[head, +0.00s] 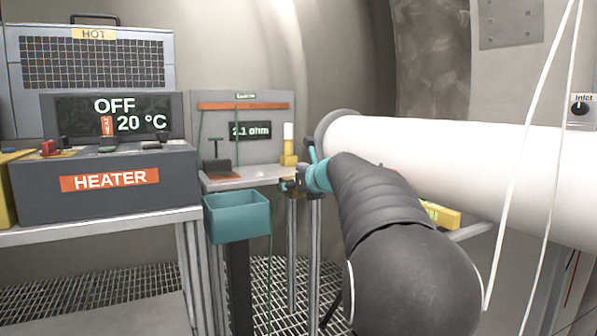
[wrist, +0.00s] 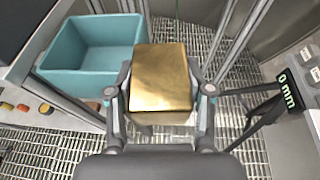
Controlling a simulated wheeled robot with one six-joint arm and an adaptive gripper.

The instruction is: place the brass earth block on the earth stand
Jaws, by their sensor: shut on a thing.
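The brass earth block (wrist: 161,78) is a gold-coloured block held between the two fingers of my gripper (wrist: 160,92) in the wrist view. In the head view my gripper (head: 290,186) is at the front right edge of a small bench (head: 262,177), and the block is hidden or too small to make out there. The bench has a back panel with a "2.1 ohm" display (head: 250,130), an orange bar and green wires; it may be the earth stand, but its small label is unreadable. In the wrist view grating lies below the block.
A teal open bin (head: 237,217) on a dark post stands in front of the bench; it shows left of the block in the wrist view (wrist: 90,82). A black clamp (head: 216,160) and yellow post (head: 288,158) stand on the bench. The heater (head: 105,180) is left, a white pipe (head: 450,165) right.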

